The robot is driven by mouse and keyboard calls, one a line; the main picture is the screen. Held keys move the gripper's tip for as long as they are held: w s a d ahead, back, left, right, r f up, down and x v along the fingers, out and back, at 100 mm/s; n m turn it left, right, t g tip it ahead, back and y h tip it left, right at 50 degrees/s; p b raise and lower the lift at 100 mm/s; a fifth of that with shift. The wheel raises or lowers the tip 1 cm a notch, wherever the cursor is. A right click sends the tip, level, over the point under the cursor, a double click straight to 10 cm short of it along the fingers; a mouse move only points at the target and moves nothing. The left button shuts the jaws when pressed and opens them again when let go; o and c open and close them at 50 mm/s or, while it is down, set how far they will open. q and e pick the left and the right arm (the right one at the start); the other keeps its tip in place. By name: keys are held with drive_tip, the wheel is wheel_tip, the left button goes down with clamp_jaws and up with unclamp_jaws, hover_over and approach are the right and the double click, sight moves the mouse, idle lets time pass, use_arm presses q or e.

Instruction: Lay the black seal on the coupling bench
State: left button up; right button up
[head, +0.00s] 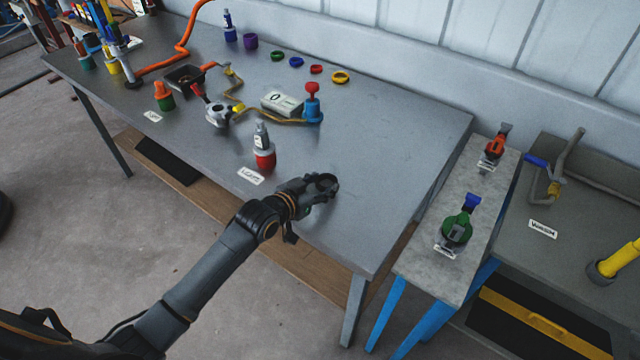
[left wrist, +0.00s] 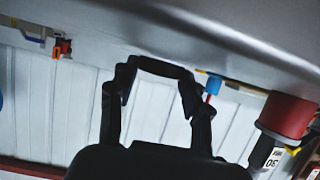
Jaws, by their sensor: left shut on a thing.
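My left gripper (head: 318,187) is shut on the black seal (head: 327,182), a dark ring at its fingertips. In the left wrist view the seal (left wrist: 160,67) shows as a dark curved band between the two fingers. In the head view the gripper and seal are over the front right part of the long grey bench (head: 385,165). A faint dark shade lies on the bench just beside them; I cannot tell whether the seal touches the top. My right gripper is not in view.
A red-based bottle (head: 264,155) stands close behind-left of my gripper. Green (head: 277,56), blue (head: 296,62), red (head: 316,69) and yellow (head: 341,77) rings lie at the back. A blue valve with a red knob (head: 312,103) stands mid-bench. The bench's right end is clear.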

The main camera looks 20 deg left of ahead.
use_arm(q)
drive_tip(key=shift+f, duration=0.2)
drive_tip(key=shift+f, duration=0.2)
drive_tip(key=o, duration=0.8)
drive_tip(key=shift+r, duration=0.1)
